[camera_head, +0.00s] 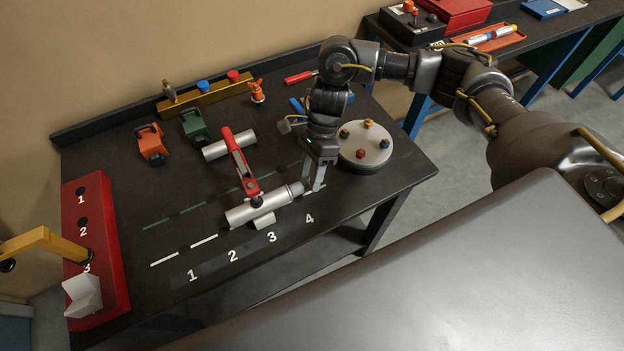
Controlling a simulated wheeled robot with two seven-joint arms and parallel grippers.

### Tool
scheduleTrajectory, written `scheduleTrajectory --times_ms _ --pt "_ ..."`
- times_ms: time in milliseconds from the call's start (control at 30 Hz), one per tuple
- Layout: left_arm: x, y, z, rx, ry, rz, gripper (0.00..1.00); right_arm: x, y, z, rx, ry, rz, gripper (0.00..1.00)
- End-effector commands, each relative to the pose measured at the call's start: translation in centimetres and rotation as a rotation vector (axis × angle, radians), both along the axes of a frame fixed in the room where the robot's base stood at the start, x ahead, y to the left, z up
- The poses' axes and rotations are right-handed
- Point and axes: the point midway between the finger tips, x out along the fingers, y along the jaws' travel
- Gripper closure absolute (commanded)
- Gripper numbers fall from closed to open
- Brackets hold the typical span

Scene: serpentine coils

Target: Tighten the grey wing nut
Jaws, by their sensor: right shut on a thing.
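My right gripper (318,184) points down over the front right of the dark bench, its fingers closed at the right end of a silver pipe (252,211). A darker grey fitting (296,189), which looks like the grey wing nut, sits at that pipe end. It is small and partly hidden by the fingers, so its wings cannot be made out. The pipe lies near the numbers 3 and 4, with a red-handled clamp (240,163) reaching onto it.
A round plate (365,156) with coloured knobs stands close right of the gripper. A second pipe (229,145), orange (152,146) and green (194,127) blocks and a yellow bar (205,97) lie behind. A red numbered block (107,240) is at left.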

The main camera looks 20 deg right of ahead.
Motion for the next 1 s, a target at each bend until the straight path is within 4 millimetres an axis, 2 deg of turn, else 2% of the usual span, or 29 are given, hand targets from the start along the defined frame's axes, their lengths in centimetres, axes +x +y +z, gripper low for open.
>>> scheduleTrajectory --times_ms 33,200,767,800,933,1000 --pt "0.0 0.01 -0.67 0.0 0.0 0.0 0.33 0.22 -0.04 -0.29 -0.004 0.019 -0.002 0.78" --pt "0.01 0.02 -1.23 0.0 0.0 0.0 0.33 0.32 -0.02 -0.21 -0.007 0.078 -0.002 0.78" --pt "0.03 0.02 -1.41 0.0 0.0 0.0 0.33 0.32 -0.07 -0.08 -0.009 0.109 -0.002 0.78" --pt "0.03 0.02 -1.41 0.0 -0.001 0.0 0.33 0.32 -0.07 -0.08 -0.008 0.109 -0.001 0.5" --pt "0.03 0.02 -1.41 0.0 0.0 0.0 0.33 0.31 -0.04 -0.09 -0.008 0.109 -0.001 0.33" --pt "0.03 0.02 -1.41 0.0 0.0 0.0 0.33 0.3 -0.04 -0.09 -0.008 0.109 -0.001 0.33"
